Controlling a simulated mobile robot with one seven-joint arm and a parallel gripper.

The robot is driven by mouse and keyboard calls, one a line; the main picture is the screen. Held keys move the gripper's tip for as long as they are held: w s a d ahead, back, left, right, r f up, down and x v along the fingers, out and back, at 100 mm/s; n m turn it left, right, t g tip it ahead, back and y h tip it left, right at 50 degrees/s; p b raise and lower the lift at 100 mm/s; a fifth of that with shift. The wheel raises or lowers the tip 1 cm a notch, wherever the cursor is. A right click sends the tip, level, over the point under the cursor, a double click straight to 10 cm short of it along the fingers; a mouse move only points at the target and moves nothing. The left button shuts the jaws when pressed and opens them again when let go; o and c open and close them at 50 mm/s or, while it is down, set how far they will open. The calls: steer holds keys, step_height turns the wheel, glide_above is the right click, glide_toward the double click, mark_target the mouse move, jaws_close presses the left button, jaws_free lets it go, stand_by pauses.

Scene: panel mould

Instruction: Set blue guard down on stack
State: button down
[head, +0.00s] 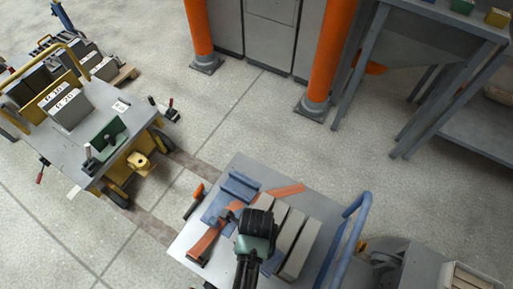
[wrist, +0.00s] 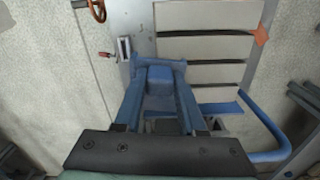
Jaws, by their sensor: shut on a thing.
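My gripper (wrist: 157,72) is shut on the blue guard (wrist: 158,82), which shows between its two fingers in the wrist view. In the head view my dark wrist (head: 258,222) hangs over the front of the metal cart top, and a piece of blue (head: 272,262) shows just below it, partly hidden. More blue pieces (head: 240,187) lie flat on the cart near its far left corner, one seeming to overlap another. I cannot tell whether these form the stack. The fingertips and underside of the held guard are hidden in the head view.
Pale grey slabs (head: 298,246) lie side by side right of my wrist, also in the wrist view (wrist: 205,47). A blue rail (head: 350,222) bounds the cart's right side. Another cart (head: 92,120) stands left.

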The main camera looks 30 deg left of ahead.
steer(key=shift+f+b, duration=3.9)
steer(key=shift+b, duration=0.1)
steer(key=shift+f+b, duration=0.3)
steer(key=shift+f, duration=0.3)
steer(key=shift+c, duration=2)
jaws_free()
steer(key=shift+r, duration=0.1)
step_height(320, 180, up, 13)
steer(key=p, duration=0.4)
